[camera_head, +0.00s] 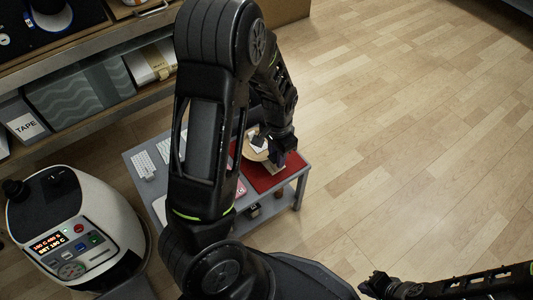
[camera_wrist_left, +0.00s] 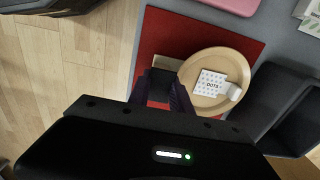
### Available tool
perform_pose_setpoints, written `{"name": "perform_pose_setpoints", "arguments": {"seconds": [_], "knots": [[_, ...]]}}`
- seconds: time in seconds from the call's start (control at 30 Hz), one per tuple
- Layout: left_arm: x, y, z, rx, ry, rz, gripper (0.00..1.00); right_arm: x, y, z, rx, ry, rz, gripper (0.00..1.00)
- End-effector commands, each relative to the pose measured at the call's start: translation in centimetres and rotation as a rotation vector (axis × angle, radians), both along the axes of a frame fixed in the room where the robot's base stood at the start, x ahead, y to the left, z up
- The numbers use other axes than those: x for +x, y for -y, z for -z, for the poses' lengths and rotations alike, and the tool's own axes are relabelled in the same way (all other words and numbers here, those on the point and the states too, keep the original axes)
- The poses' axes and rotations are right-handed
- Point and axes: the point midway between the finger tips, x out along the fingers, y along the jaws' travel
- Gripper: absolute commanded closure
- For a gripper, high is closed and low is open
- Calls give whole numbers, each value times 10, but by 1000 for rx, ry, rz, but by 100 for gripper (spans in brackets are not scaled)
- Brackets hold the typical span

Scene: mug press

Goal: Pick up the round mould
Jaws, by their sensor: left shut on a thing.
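The round mould (camera_wrist_left: 191,83) is a shallow tan dish with a raised rim and a short tan block at its left side. It is over the red mat (camera_wrist_left: 152,39), and a white card marked DOTS (camera_wrist_left: 211,83) lies in it. My left gripper (camera_wrist_left: 168,90) is shut on the mould at its block side; the fingers partly hide the grip. In the head view the mould (camera_head: 250,154) shows beside my left gripper (camera_head: 276,160). I cannot tell whether it touches the mat. My right gripper (camera_head: 370,285) is at the bottom right, apart from everything; its jaws are unclear.
The mat lies on a small grey table (camera_head: 292,170) with white keypad-like items (camera_head: 143,163) at its left. A white rounded machine (camera_head: 70,225) with a lit display stands at lower left. Shelves with boxes (camera_head: 75,97) fill the upper left. The wooden floor to the right is clear.

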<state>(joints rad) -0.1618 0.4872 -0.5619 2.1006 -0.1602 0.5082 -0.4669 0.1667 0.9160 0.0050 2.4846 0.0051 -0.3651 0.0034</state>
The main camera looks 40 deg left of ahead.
Motion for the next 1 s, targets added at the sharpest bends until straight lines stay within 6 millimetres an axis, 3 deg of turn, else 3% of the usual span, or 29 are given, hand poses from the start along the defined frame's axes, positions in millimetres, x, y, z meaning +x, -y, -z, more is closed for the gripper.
{"name": "perform_pose_setpoints", "arguments": {"seconds": [0.47,1.0], "knots": [[1,0,-6,-1,2,0,100,0,0,-3,0,-1,0,100],[1,0,-94,0,3,1,100,-10,-10,-41,15,-17,-23,100]]}}
